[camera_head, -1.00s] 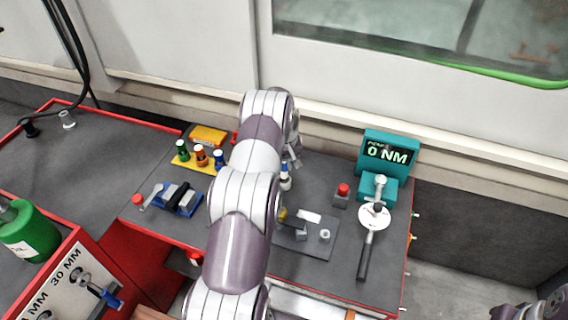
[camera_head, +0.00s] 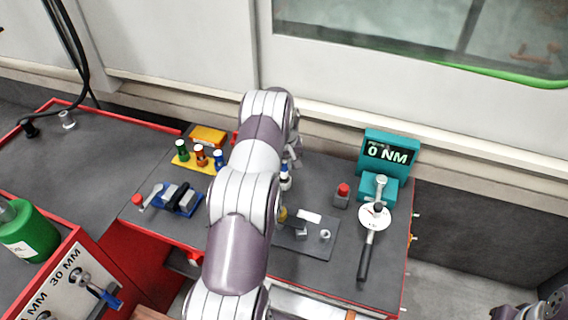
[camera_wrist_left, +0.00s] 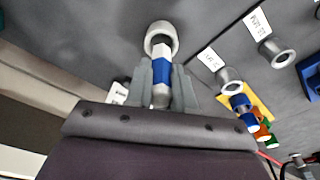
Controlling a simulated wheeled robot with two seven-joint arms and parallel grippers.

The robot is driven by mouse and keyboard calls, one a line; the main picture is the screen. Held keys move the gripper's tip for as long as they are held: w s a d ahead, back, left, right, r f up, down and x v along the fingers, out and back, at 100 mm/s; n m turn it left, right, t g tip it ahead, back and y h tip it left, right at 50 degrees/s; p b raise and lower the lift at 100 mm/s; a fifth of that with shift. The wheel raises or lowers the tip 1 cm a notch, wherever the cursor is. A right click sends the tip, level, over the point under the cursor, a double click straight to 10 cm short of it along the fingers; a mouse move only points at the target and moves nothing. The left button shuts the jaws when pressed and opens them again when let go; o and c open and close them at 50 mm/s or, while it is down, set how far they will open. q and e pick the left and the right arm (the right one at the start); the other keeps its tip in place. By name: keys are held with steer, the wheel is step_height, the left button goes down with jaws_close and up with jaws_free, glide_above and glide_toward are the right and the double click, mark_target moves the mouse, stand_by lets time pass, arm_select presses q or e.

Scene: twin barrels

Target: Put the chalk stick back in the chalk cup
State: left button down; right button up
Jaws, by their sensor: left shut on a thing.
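My left gripper (camera_wrist_left: 161,82) is shut on a white and blue stick (camera_wrist_left: 161,72), which I take to be the chalk stick. The stick's far end lines up with the opening of a round, light grey cup (camera_wrist_left: 161,36). I cannot tell whether that end is inside the cup or just in front of it. In the head view the blue and white stick (camera_head: 285,178) shows small beside my left arm, which hides much of the gripper and any cup there. My right gripper is not clearly in view.
A yellow rack (camera_head: 183,163) with green, orange and blue pieces stands left of my arm. A blue clamp (camera_head: 180,199) lies in front of it. A red button (camera_head: 343,189), a teal display (camera_head: 386,152) and a black-handled wrench (camera_head: 364,258) are on the right.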

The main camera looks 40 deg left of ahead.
mark_target(284, 172)
arm_select(q)
steer(key=shift+f+b, duration=1.5)
steer(key=shift+f, duration=0.55)
steer(key=c, duration=0.9)
jaws_free()
steer(key=r, duration=0.8)
steer(key=s+d+r+b, duration=0.1)
steer(key=r, duration=0.3)
steer(key=shift+r, duration=0.35)
